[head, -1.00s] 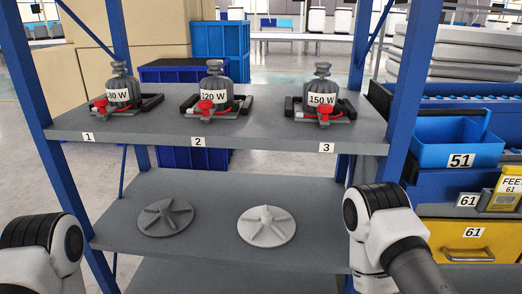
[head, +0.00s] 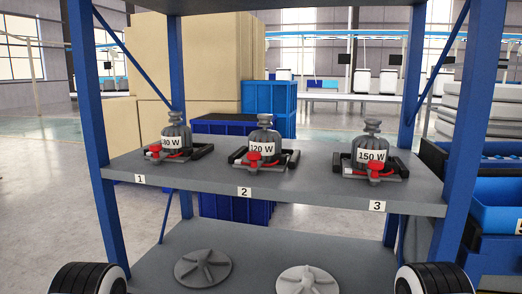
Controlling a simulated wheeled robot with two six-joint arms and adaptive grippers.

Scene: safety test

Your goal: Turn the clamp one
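Three grey motors, each in a black clamp frame with a red handle, stand in a row on the upper shelf (head: 290,187). The clamp at label 1 (head: 154,149) holds the motor (head: 176,134) on the left. Its label's wattage is partly covered. The clamp at label 2 (head: 254,158) holds the 120 W motor (head: 265,142). The clamp at label 3 (head: 375,168) holds the 150 W motor (head: 372,146). Parts of both my arms show at the bottom left and right corners. Both grippers are out of view.
A dark fan wheel (head: 203,268) and a lighter fan wheel (head: 307,280) lie on the lower shelf (head: 255,245). Blue posts (head: 92,120) frame the shelves on both sides. Blue bins (head: 495,205) stand at the right. The front strip of the upper shelf is clear.

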